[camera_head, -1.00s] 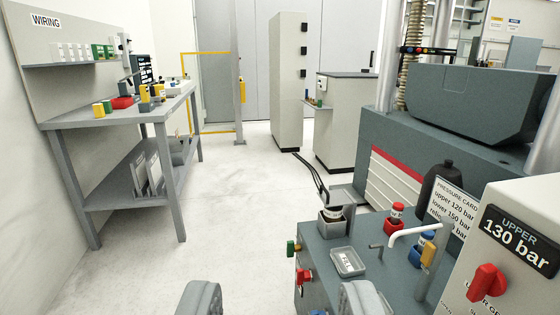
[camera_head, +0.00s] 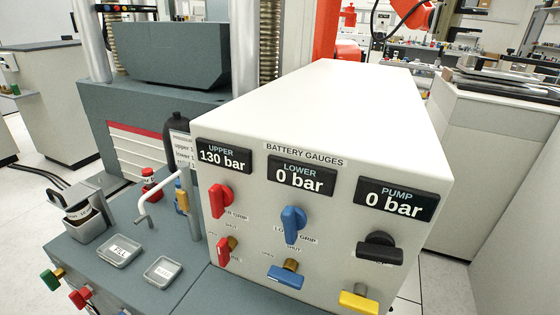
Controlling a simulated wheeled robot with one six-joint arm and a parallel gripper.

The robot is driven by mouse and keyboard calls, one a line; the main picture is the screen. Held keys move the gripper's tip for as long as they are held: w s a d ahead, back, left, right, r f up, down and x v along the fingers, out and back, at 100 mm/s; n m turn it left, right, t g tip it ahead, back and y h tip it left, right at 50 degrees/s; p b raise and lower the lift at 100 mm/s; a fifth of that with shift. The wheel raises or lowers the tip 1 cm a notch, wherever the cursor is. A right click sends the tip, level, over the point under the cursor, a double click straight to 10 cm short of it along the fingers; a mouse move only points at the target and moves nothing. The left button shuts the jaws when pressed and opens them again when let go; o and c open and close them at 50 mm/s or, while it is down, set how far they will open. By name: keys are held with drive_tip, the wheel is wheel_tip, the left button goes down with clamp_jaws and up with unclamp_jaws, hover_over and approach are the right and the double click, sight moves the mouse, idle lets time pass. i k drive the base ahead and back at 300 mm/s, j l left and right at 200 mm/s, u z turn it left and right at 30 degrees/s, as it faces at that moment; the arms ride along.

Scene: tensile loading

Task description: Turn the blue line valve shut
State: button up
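The white gauge box carries two blue handles in its middle column. The upper blue knob (camera_head: 292,224) stands upright under the LOWER gauge (camera_head: 301,175), which reads 0 bar. The lower blue lever (camera_head: 285,277) sits on a brass stem and lies roughly crosswise, tilted slightly down to the right. Small OPEN and SHUT labels are near it, hard to read. A sliver of another blue part (camera_head: 124,311) shows at the bench front edge, mostly cut off. My gripper is not in view.
Beside the blue handles are a red knob (camera_head: 219,200), a red lever (camera_head: 224,251), a black knob (camera_head: 379,249) and a yellow lever (camera_head: 358,302). A white bent handle (camera_head: 160,194) and small trays (camera_head: 120,251) stand left. UPPER reads 130 bar, PUMP 0 bar.

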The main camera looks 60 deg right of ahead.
sight(287, 275)
drive_tip(key=k+z, duration=0.1)
drive_tip(key=z, duration=0.65)
drive_tip(key=k+l+z, duration=0.1)
drive_tip(key=z, duration=0.3)
